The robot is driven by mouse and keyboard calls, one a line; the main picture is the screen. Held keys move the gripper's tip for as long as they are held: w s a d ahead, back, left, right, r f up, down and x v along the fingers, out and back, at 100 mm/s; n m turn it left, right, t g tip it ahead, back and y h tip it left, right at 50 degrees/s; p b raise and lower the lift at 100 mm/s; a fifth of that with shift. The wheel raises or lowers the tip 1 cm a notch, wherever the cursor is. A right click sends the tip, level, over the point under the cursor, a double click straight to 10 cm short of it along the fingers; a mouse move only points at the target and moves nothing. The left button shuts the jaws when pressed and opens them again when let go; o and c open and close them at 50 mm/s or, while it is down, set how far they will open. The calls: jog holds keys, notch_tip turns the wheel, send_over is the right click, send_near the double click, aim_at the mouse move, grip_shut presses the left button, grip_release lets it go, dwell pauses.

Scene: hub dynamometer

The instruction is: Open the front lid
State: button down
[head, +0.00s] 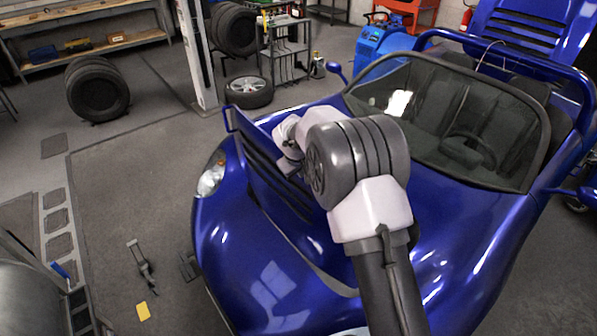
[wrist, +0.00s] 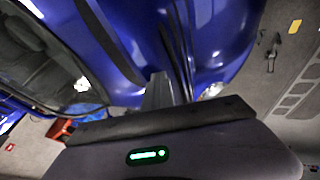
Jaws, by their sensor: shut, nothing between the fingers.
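The blue sports car (head: 430,265) fills the right half of the head view. Its front lid (head: 262,165), a blue panel with dark louvre slots, stands tilted up from the nose. My arm reaches over the bonnet to the lid, and its wrist end is close beside the panel. My gripper (wrist: 158,90) shows in the wrist view as grey fingers, shut and empty, close to blue bodywork. Whether the fingers touch the lid I cannot tell. In the head view the fingertips are not clearly visible, and my arm hides part of the bonnet and lid.
A headlight (head: 211,178) sits left of the lid. The windscreen (head: 450,115) is behind my arm. A white post (head: 196,55) and a wheel (head: 249,92) stand beyond the car. A yellow item (head: 143,311) lies on the floor. Floor left of the car is mostly free.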

jog(key=w+d+p, duration=0.3)
jog(key=w+d, duration=0.2)
jog(key=d, duration=0.3)
jog(key=shift+f, duration=0.15)
jog(key=shift+w+a, duration=0.1)
